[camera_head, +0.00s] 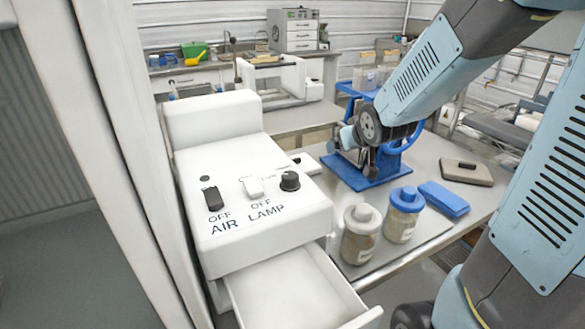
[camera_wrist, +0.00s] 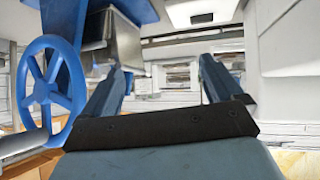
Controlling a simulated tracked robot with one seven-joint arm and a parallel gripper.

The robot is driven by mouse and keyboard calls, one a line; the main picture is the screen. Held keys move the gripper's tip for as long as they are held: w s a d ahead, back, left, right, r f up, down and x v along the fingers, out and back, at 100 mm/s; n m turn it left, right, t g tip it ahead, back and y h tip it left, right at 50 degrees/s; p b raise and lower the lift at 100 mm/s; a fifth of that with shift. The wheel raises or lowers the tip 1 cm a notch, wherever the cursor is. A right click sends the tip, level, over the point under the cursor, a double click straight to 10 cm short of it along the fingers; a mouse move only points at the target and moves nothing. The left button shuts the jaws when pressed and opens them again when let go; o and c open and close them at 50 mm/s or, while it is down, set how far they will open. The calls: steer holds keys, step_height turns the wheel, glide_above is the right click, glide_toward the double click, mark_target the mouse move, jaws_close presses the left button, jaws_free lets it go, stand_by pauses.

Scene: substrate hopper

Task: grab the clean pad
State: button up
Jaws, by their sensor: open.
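Two pad-like things lie on the right of the bench in the head view: a blue block (camera_head: 445,199) and a grey-brown pad (camera_head: 466,172) with a dark strip on top. I cannot tell which is the clean pad. My gripper (camera_head: 364,168) is by the blue hopper device, left of and apart from both; the arm partly hides that device. In the wrist view my gripper (camera_wrist: 162,82) is open, with nothing between its fingers. Neither pad shows clearly there.
A white cabinet (camera_head: 245,235) with AIR and LAMP switches, both reading OFF, has its drawer (camera_head: 300,290) pulled open. A white-lidded jar (camera_head: 359,240) and a blue-lidded jar (camera_head: 402,222) stand near the pads. The blue handwheel (camera_wrist: 50,92) is close left of my gripper.

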steer(key=w+a+f+n+t+y, duration=0.2)
steer(key=w+a+f+y, duration=0.3)
steer(key=f, duration=0.4)
glide_toward(296, 160)
steer(key=shift+w+a+f+h, duration=0.25)
steer(key=shift+w+a+h, duration=0.15)
steer(key=shift+w+a, duration=0.65)
steer(key=shift+x, duration=2.85)
steer(key=shift+s+f, duration=0.15)
steer(key=shift+f, duration=0.05)
steer(key=shift+c, duration=0.2)
steer(key=c, duration=1.1)
steer(key=shift+r, duration=0.1)
steer(key=shift+c, duration=0.2)
